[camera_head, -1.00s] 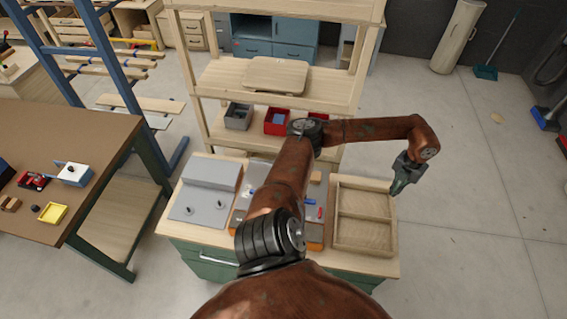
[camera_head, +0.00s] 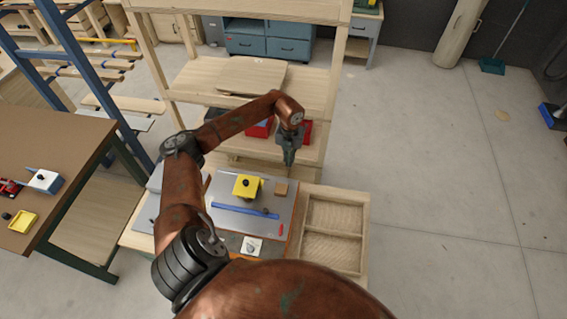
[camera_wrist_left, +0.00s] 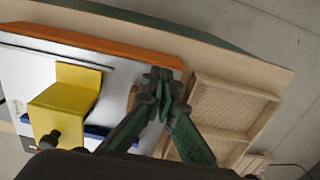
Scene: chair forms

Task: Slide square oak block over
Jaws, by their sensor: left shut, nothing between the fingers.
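The square oak block (camera_head: 281,189) is a small brown block on the grey board (camera_head: 225,222), near its far right corner. It lies right of a yellow piece (camera_head: 247,186) with a dark knob. My left gripper (camera_head: 289,168) is shut and empty, pointing down just beyond the block in the head view; I cannot tell if it touches. In the left wrist view the shut gripper (camera_wrist_left: 160,85) hides most of the block, and only a brown edge shows left of the fingers. My right gripper is not in view.
A blue bar (camera_head: 245,211) lies in front of the yellow piece, with a small red item (camera_head: 282,230) nearby. A wooden two-compartment tray (camera_head: 307,228) stands right of the board. Shelf posts rise behind, with red bins (camera_head: 260,128) on a shelf.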

